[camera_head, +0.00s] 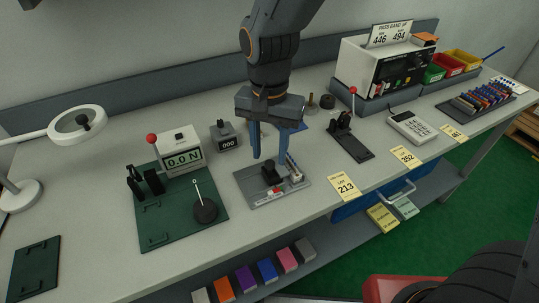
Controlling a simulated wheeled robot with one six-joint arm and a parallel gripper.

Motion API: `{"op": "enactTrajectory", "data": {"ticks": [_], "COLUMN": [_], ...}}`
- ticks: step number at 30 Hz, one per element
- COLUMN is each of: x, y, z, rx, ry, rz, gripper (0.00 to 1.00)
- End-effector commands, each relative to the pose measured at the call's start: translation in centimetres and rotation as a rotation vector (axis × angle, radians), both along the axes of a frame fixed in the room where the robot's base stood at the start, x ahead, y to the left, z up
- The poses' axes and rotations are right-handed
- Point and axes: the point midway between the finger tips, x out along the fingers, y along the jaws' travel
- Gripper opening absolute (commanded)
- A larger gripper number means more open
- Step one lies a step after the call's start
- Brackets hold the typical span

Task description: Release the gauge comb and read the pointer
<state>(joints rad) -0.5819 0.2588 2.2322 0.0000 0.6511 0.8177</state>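My gripper (270,152) hangs over the middle of the bench, its two blue fingers pointing down and apart, with nothing visible between them. Just below it is a grey plate (250,197) carrying a small black block (271,173), a red-and-white part (275,191) and a pale upright piece (294,169) at its right end. This may be the gauge comb fixture; the comb and its pointer are too small to tell. I cannot tell whether the fingers touch anything on the plate.
Left is a green mat (160,232) with a force display reading 0.0 N (183,158), a red-knobbed lever (152,139) and a black round part with a thin rod (205,211). Right stand a second lever fixture (345,130) and a calculator (412,127).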

Motion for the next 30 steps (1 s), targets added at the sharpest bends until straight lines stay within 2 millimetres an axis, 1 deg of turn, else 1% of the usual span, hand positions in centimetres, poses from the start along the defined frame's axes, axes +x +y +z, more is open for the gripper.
{"op": "enactTrajectory", "data": {"ticks": [3, 7, 17, 21, 24, 30], "x": [0.0, 0.0, 0.0, 0.0, 0.0, 0.0], "y": [0.0, 0.0, -0.1, 0.0, 0.0, 0.0], "z": [-1.4, -2.3, -2.6, -2.6, -2.5, -2.5], "rx": [-0.001, -0.001, 0.0, 0.0, 0.0, 0.0], "ry": [0.002, 0.001, 0.0, 0.0, 0.0, 0.0], "rz": [0.0, 0.0, 0.0, 0.0, 0.0, 0.001], "gripper": [0.39, 0.39, 0.39, 0.15, 0.0, 0.0]}}
